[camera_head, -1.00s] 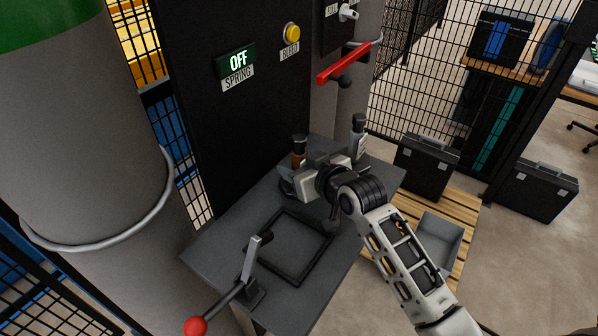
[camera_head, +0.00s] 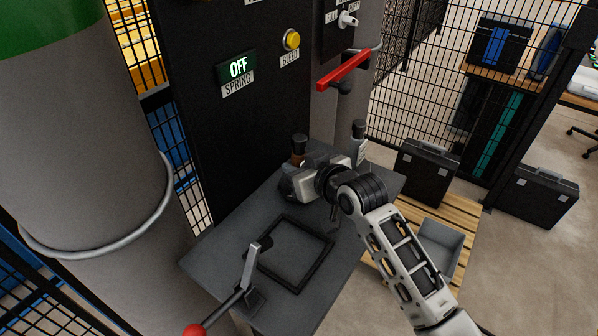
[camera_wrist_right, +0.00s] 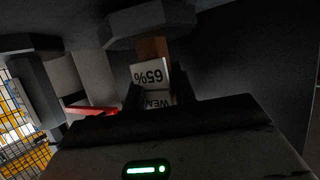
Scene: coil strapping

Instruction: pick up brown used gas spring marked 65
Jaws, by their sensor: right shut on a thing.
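The brown gas spring (camera_head: 298,158) with a dark cap stands upright at the back of the grey table. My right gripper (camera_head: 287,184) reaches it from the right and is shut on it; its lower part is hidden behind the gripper. In the right wrist view the brown body of the spring (camera_wrist_right: 152,48) shows above its white label, which reads 65% upside down. The fingers of my right gripper (camera_wrist_right: 157,95) stand on both sides of the label. My left gripper is not in view.
A second, light grey gas spring (camera_head: 359,147) with a dark cap stands to the right. A black square frame (camera_head: 325,250) and a lever (camera_head: 250,270) with a red knob are on the table front. A dark panel (camera_head: 240,130) rises behind. A grey bin (camera_head: 440,250) is at right.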

